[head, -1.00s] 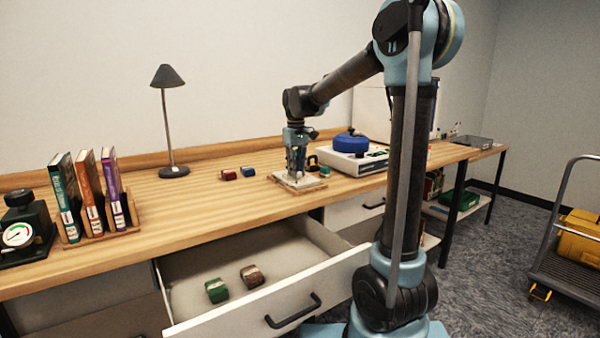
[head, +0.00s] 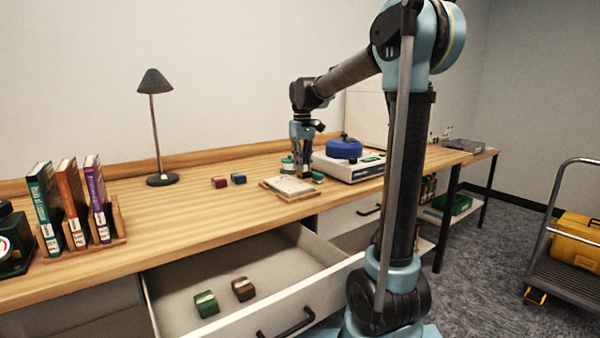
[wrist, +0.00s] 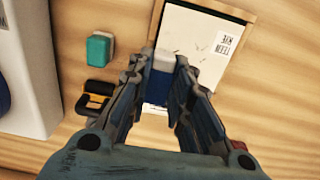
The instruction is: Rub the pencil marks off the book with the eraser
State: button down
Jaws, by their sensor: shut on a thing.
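My gripper (wrist: 160,90) is shut on a blue-and-white block, the eraser (wrist: 161,78), seen between the fingers in the wrist view. The pale book (wrist: 195,48) lies below it, with a printed label near its right edge; the eraser overlaps its near part in this view. I cannot tell whether they touch. In the head view my gripper (head: 302,172) is at the back right of the book (head: 289,186), and the eraser cannot be made out there. The book lies on a wooden board (wrist: 238,11).
A teal block (wrist: 100,48) and a black-and-yellow item (wrist: 95,97) lie beside the board. A white device with a blue top (head: 344,150) stands to the right. The open drawer (head: 255,270) holds two blocks.

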jog(key=shift+r, duration=1.9)
